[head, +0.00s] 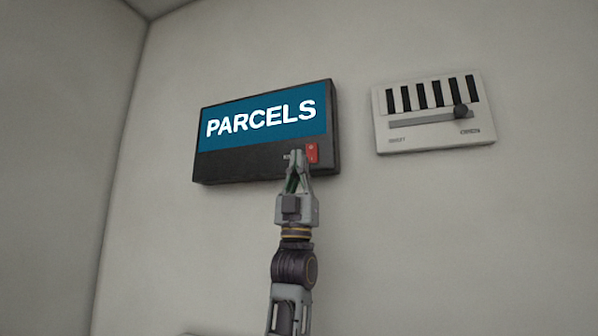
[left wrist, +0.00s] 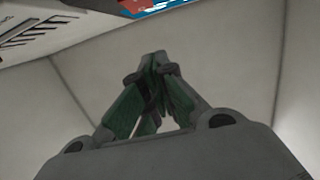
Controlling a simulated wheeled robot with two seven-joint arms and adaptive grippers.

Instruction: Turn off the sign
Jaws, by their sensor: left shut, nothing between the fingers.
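The sign (head: 262,117) is a dark box on the wall with a blue panel reading PARCELS in bright white letters. A red rocker switch (head: 312,152) sits at the lower right of its front. My left gripper (head: 296,156) is shut and empty, its fingertips in front of the sign's dark lower strip, just left of the switch. I cannot tell whether the tips touch the sign. In the left wrist view the shut fingers (left wrist: 156,62) point up below the sign's blue panel (left wrist: 180,3) and the red switch (left wrist: 136,6). My right gripper is out of view.
A pale panel (head: 420,142) with black slots and a dark slider knob (head: 460,112) is on the wall to the right of the sign. Its edge also shows at the upper left in the left wrist view. The wall around both is bare.

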